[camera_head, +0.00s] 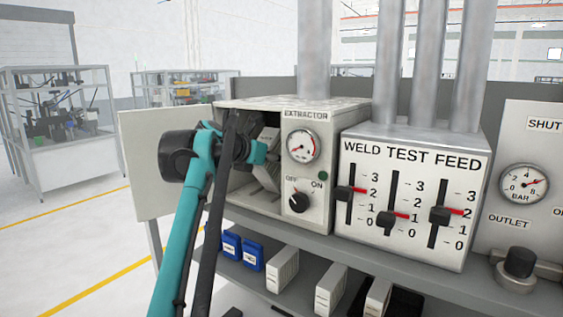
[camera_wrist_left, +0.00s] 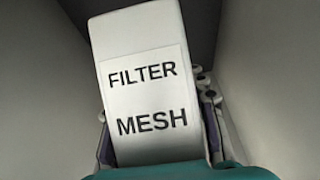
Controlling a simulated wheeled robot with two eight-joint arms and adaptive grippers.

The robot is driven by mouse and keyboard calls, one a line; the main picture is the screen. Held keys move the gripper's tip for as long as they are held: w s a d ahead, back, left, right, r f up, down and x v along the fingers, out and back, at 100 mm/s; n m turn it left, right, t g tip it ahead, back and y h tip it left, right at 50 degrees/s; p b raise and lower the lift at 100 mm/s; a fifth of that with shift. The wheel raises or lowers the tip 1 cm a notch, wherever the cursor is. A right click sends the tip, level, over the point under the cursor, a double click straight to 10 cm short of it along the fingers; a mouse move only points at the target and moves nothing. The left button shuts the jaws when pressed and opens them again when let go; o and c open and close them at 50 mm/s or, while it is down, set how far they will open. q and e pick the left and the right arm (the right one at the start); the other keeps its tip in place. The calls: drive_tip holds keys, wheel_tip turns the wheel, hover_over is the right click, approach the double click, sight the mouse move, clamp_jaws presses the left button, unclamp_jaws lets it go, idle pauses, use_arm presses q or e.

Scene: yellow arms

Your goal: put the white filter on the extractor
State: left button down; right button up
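The extractor (camera_head: 345,119) is a grey box with a gauge and an OFF/ON knob, its left compartment open in the head view. My left gripper (camera_head: 250,150) is at the compartment's opening, its arm covering much of it. In the left wrist view, a white filter (camera_wrist_left: 145,95) labelled FILTER MESH stands slightly tilted between the gripper's fingers (camera_wrist_left: 160,135), which touch both sides of it. Grey walls lie left and right of it. In the head view the filter is mostly hidden, and I cannot tell how deep it sits. My right gripper is not in view.
The extractor's door panel (camera_head: 146,185) stands open at left. A weld test feed box (camera_head: 405,210) with sliders is at right. Below, a shelf holds blue boxes (camera_head: 252,256) and white boxes (camera_head: 330,290). Open floor lies at left.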

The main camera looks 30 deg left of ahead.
sight(257, 173)
use_arm(q)
drive_tip(key=shift+s+f, duration=0.35)
drive_tip(key=shift+s, duration=0.2)
drive_tip(key=c, duration=1)
unclamp_jaws()
drive_tip(key=shift+a, duration=0.1)
drive_tip(key=shift+c, duration=0.2)
drive_tip(key=shift+o, duration=0.9)
drive_tip(key=shift+w, duration=0.2)
drive_tip(key=shift+w+a+f, duration=0.1)
drive_tip(key=shift+w+f, duration=0.05)
drive_tip(key=shift+w, duration=0.2)
drive_tip(key=v, duration=0.8)
drive_tip(key=shift+s+b, duration=0.1)
drive_tip(key=shift+b, duration=0.2)
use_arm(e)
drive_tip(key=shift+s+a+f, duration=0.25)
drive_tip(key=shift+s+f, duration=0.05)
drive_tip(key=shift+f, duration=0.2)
